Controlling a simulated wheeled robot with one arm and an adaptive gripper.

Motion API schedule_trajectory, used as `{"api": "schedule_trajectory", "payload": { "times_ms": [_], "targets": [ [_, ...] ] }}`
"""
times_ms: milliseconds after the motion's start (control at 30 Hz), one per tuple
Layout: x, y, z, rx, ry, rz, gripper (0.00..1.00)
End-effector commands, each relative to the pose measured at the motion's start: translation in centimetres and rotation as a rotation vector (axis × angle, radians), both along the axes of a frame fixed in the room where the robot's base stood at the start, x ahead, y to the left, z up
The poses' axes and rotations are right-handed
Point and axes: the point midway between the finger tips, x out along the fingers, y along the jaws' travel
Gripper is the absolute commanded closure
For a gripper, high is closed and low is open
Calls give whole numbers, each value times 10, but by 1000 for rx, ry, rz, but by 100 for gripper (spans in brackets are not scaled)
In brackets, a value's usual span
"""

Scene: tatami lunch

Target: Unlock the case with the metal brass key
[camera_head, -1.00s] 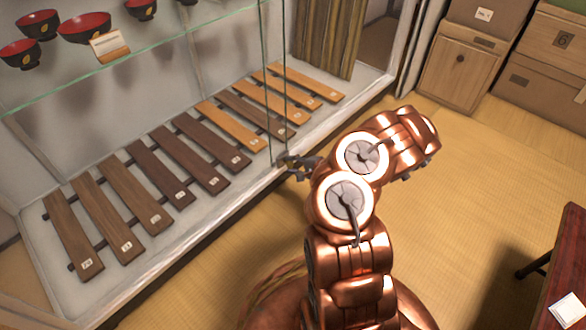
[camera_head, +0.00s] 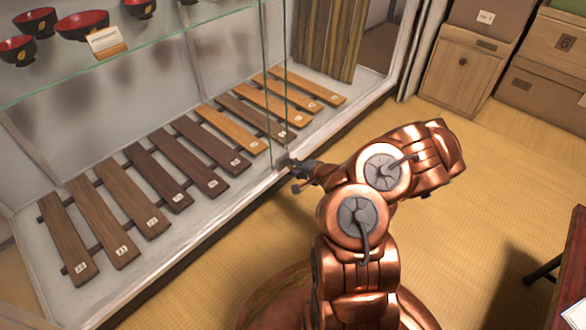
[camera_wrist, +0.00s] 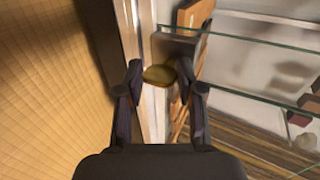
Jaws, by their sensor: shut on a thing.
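The brass key (camera_wrist: 158,75) shows in the wrist view as a rounded golden head between my fingertips. My gripper (camera_wrist: 160,82) is shut on it. The key's shaft is hidden, so I cannot tell whether it is inside a lock. A grey metal lock plate (camera_wrist: 174,46) sits just beyond the key, at the edge of the glass case (camera_head: 230,215). In the head view my gripper (camera_head: 298,170) is at the front lower edge of the case, by the meeting of the glass panes. The key is too small to make out there.
Wooden xylophone-like bars (camera_head: 152,190) lie inside the case, below a glass shelf with red and black bowls (camera_head: 84,24). Cardboard boxes (camera_head: 462,72) stand at the upper right. A dark red table (camera_head: 572,265) is at the right edge. Tatami floor (camera_head: 480,200) between is clear.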

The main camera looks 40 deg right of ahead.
Motion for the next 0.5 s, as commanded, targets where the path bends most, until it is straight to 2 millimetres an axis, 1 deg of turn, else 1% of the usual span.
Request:
{"api": "schedule_trajectory", "payload": {
  "times_ms": [333, 367, 500],
  "targets": [
    [-1, -1, -1, -1, 2, -3, 98],
    [-1, -1, -1, -1, 2, -3, 61],
    [0, -1, -1, 0, 1, -2, 47]
  ]
}}
